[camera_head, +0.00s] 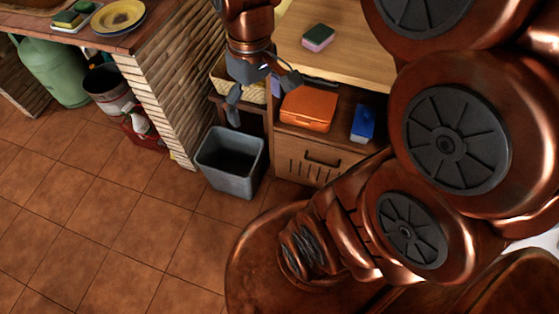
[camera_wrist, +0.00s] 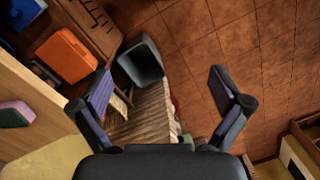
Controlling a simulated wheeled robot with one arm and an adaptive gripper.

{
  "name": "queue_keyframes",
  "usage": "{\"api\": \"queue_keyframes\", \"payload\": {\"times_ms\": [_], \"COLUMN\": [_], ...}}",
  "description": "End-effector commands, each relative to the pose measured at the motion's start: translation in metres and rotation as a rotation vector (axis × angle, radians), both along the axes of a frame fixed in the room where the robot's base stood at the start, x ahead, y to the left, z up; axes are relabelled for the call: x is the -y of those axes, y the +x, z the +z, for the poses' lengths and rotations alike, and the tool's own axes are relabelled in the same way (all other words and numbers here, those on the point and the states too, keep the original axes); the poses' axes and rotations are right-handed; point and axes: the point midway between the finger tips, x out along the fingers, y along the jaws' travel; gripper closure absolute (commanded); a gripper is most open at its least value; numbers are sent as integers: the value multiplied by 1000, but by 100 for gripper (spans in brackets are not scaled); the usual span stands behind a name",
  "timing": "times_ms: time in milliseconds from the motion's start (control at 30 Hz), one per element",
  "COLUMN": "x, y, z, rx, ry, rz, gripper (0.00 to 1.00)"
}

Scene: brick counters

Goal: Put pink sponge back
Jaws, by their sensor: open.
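The pink sponge (camera_head: 317,42), with a green top layer, lies on the light wooden countertop (camera_head: 357,62) at the upper middle of the head view. It also shows at the left edge of the wrist view (camera_wrist: 14,114). My gripper (camera_head: 262,93) is open and empty, in the air to the left of this countertop, pointing down. In the wrist view its two fingers (camera_wrist: 160,86) are spread wide with nothing between them. At the upper left of the head view, a green sponge and a yellow one (camera_head: 68,19) sit on the brick counter.
A yellow plate (camera_head: 118,17) is on the brick counter. A grey bin (camera_head: 230,183) stands on the tiled floor. An orange box (camera_head: 308,109) and a blue box (camera_head: 362,123) sit on the shelf under the wooden top. The floor at left is clear.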

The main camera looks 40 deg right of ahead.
Motion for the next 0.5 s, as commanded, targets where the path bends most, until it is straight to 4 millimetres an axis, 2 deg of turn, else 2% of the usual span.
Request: {"api": "queue_keyframes", "payload": {"times_ms": [33,100,233,400,500], "x": [-9,-18,-28,-31,-32], "y": [-19,-43,-80,-108,-114], "z": [-5,-14,-29,-42,-44], "rx": [-12,-32,-56,-77,-79], "ry": [-9,-22,-45,-63,-66], "rz": [-9,-33,-79,-119,-128], "gripper": [0,0,0,0,0]}}
